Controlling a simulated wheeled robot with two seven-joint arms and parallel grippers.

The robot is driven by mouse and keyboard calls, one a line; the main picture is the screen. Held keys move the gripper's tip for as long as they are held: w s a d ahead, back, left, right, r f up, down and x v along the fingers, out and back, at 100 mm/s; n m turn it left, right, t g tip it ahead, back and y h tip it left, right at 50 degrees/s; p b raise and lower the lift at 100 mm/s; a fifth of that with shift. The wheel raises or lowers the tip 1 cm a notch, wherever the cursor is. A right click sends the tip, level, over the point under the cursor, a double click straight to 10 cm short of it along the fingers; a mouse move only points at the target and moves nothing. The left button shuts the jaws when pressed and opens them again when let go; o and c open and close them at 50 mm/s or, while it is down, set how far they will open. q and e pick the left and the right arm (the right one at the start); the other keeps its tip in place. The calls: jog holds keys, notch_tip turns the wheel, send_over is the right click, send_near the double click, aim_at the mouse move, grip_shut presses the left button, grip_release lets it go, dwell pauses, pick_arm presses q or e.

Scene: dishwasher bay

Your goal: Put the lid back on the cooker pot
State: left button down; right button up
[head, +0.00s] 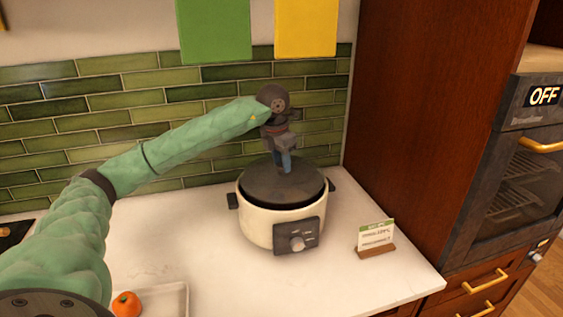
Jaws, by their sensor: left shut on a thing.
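The cooker pot (262,222) is a cream round pot with dark side handles and a dark control panel with a knob on its front. It stands on the white counter near the tiled wall. The dark round lid (262,185) is at the pot's mouth, looking slightly tilted, with a dark gap showing along the front right rim. I cannot tell whether it is fully seated. My left gripper (285,165) points down over the lid's middle and is shut on it, hiding its knob. My right gripper is not in view.
A small sign (376,236) on a wooden base stands right of the pot. A white tray (176,300) with an orange fruit (126,304) is at the front left. A tall wooden cabinet (430,130) bounds the counter on the right, beside an oven (515,170) reading OFF.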

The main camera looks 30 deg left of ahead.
pick_arm(q)
jog(key=shift+c, duration=2.3)
grip_release()
jog(key=shift+r, duration=0.1)
jog(key=shift+r+p, duration=1.3)
jog(key=shift+r, duration=2.1)
grip_shut()
